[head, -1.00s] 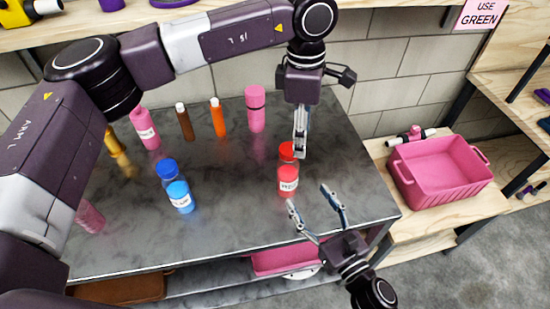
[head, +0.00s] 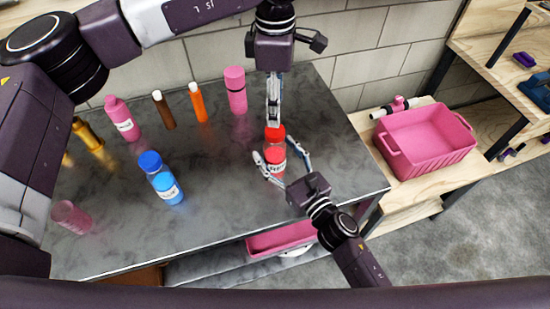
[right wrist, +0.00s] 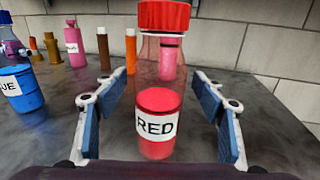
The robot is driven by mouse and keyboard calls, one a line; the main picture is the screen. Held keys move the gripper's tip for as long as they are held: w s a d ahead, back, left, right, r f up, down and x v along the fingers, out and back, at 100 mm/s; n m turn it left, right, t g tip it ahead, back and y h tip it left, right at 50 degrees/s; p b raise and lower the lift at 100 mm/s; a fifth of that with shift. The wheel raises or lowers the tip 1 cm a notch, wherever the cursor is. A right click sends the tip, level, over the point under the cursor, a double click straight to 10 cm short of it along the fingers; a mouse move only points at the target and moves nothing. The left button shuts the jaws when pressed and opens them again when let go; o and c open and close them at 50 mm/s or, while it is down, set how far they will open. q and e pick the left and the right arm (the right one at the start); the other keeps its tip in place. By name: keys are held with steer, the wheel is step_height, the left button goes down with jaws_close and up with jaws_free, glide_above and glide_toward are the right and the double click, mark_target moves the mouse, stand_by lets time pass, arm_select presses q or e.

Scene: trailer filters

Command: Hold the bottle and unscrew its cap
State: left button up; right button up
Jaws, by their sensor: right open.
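The bottle (head: 276,157) is clear with red contents and a label reading RED, and stands upright on the dark table. Its red cap (head: 275,133) is on top. My right gripper (head: 280,156) is open with a finger on each side of the bottle. In the right wrist view the bottle (right wrist: 158,115) stands between the blue finger pads with gaps on both sides; the cap (right wrist: 165,16) is cut off by the top edge. My left gripper (head: 273,112) points down just above the cap; its fingers look narrow from here, and contact is unclear.
A blue bottle (head: 163,180) stands left on the table (head: 215,215). Pink, brown, orange and gold containers stand along the back. A pink cup (head: 71,217) is at the left front. A pink bin (head: 428,142) sits on the wooden shelf at right. Table between the blue and red bottles is clear.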

mark_target(275, 130)
arm_select(q)
steer(key=shift+w, duration=0.1)
arm_select(e)
steer(key=shift+w, duration=0.1)
steer(key=c, duration=0.5)
jaws_close()
arm_select(q)
steer(key=m, duration=2.2)
steer(key=shift+f, duration=0.35)
step_height(275, 130, down, 7)
steer(key=shift+f, duration=0.2)
steer(key=shift+c, duration=0.6)
